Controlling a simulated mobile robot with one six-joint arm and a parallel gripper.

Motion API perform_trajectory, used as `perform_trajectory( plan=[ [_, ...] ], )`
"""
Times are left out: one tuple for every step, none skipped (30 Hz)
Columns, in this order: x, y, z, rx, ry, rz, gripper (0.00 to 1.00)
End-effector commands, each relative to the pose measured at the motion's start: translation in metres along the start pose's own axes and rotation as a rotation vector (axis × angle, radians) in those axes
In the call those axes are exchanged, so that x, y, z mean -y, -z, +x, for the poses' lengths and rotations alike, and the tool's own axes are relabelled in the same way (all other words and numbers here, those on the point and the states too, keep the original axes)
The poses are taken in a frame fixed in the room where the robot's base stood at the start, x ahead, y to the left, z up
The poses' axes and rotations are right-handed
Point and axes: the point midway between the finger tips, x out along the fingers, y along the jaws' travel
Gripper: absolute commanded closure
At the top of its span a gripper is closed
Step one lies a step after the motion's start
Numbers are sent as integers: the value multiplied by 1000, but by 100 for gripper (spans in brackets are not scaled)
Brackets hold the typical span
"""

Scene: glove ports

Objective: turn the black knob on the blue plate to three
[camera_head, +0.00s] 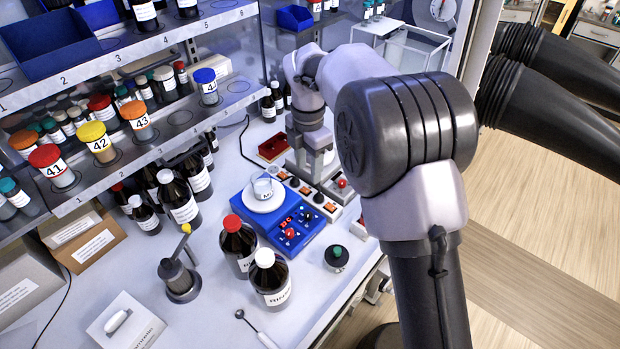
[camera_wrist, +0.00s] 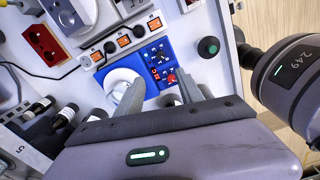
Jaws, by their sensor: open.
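The blue plate (camera_head: 300,248) lies on the bench, right of the bottles, and also shows in the wrist view (camera_wrist: 151,88). It carries a small black knob (camera_wrist: 161,53) near its upper right part in the wrist view, with a red knob (camera_wrist: 171,79) close by. The black knob looks like a dark spot in the head view (camera_head: 307,215). Its pointer and numbers are too small to read. My gripper (camera_wrist: 162,82) is open and empty, its fingers spread over the plate's lower part in the wrist view. The black knob lies beyond the fingertips, apart from them.
A white dish (camera_head: 264,203) with a labelled beaker sits on the plate's left. Orange-switch strips (camera_wrist: 124,41), a red box (camera_wrist: 42,42) and a green-topped black knob (camera_wrist: 208,46) are nearby. Dark bottles (camera_head: 238,245) and a loaded shelf (camera_head: 150,145) stand left.

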Motion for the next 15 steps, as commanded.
perform_trajectory(
  plan=[
    [-1, 0, 6, -1, 5, -15, 56],
    [-1, 0, 11, -1, 6, -20, 56],
    [-1, 0, 20, 0, 6, -20, 56],
    [-1, 0, 27, -1, 7, -20, 56],
    [0, 0, 36, -1, 7, -19, 56],
    [0, 0, 48, -2, 8, -19, 56],
    [0, 0, 58, -2, 7, -18, 56],
    [0, 0, 67, -1, 7, -18, 56],
    [0, 0, 80, -2, 7, -18, 56],
    [0, 0, 89, -2, 7, -17, 56],
    [0, 0, 98, -2, 6, -17, 56],
    [0, 0, 110, -2, 7, -17, 56],
    [0, 0, 119, -2, 7, -16, 56],
    [0, 0, 126, -1, 5, -17, 56],
    [0, 0, 137, -2, 6, -16, 56]
  ],
)
